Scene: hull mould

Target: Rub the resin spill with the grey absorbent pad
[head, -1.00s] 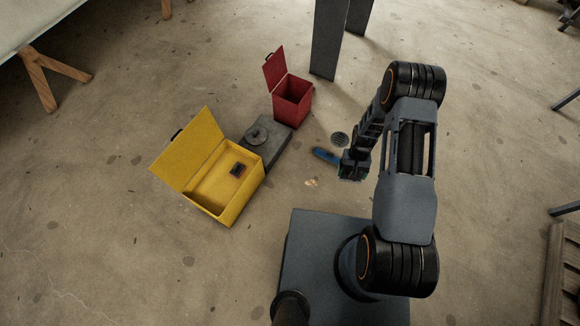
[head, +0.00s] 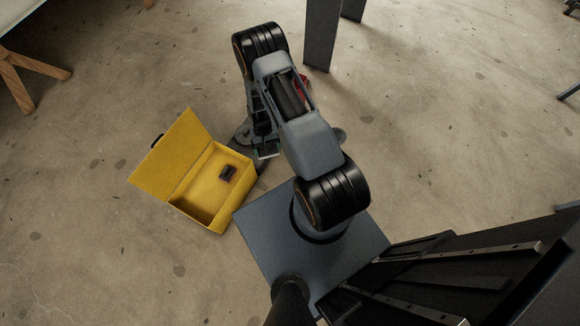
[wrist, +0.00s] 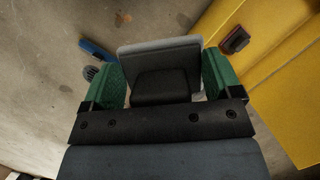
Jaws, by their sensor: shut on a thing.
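My gripper (wrist: 160,85) is shut on the grey absorbent pad (wrist: 160,54), a dark grey block with a lighter edge, between green fingertips. In the head view my gripper (head: 266,150) hangs just right of the yellow box, and the pad is hardly visible there. A small pale orange patch, apparently the resin spill (wrist: 122,18), lies on the floor at the upper left of the wrist view, apart from the pad. My arm hides that floor in the head view.
An open yellow box (head: 150,170) holds a small dark red item (head: 228,172). The red box (head: 302,84) is mostly hidden. A dark railed structure (head: 440,270) stands right of my base.

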